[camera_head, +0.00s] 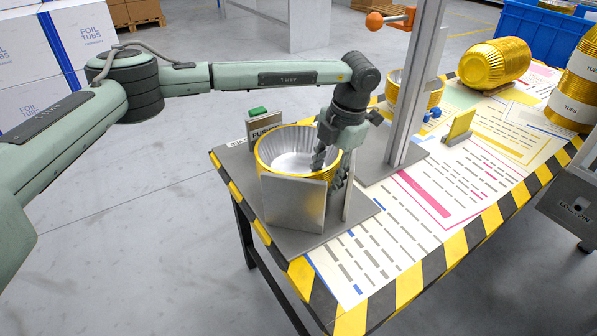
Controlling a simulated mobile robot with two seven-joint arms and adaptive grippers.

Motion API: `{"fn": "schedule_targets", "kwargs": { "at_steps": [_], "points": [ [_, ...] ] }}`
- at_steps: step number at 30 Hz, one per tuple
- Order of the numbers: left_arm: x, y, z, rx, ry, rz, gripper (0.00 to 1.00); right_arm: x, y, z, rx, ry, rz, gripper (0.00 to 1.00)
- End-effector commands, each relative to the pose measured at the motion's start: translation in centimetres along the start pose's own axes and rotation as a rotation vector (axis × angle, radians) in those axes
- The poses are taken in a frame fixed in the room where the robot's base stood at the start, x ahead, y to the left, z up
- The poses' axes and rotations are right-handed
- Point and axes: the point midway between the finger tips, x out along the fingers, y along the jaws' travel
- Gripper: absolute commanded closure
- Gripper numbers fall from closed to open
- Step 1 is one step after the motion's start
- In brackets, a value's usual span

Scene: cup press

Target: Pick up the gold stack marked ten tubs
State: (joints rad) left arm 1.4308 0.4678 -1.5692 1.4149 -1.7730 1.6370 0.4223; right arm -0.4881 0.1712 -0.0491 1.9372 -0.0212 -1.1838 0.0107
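Gold foil stacks stand at the right edge of the table: a lower one (572,101) and an upper one (584,62), both cut by the picture edge. A gold foil tub with a silver inside (272,147) stands in a metal holder (293,203) at the near left. My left gripper (331,167) points down at this tub's right rim; its fingers partly overlap, so its opening is unclear. My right gripper is not in view.
A grey post (413,85) with an orange-knobbed lever (376,21) rises behind the holder. Another gold tub (398,92) is partly behind it. A yellow block (459,125) and printed sheets lie on the table. A blue crate (528,28) stands at the back right.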

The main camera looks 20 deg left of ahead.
Motion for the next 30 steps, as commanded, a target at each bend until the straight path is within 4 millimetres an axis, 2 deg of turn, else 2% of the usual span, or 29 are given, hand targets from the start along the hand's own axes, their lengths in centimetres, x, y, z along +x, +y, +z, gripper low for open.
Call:
{"fn": "schedule_targets", "kwargs": {
  "at_steps": [2,12,26,30],
  "points": [
    [-0.02,0.01,0.01,0.0,0.0,0.0,0.62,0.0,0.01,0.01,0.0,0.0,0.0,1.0],
    [-0.06,0.0,0.01,0.0,0.0,0.0,1.0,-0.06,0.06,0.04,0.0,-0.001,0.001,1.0],
    [-0.13,0.02,0.03,0.0,-0.001,0.001,1.0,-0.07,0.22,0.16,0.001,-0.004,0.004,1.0],
    [-0.93,0.17,-0.01,0.0,-0.002,0.002,1.0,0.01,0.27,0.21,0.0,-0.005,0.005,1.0]
  ]
}}
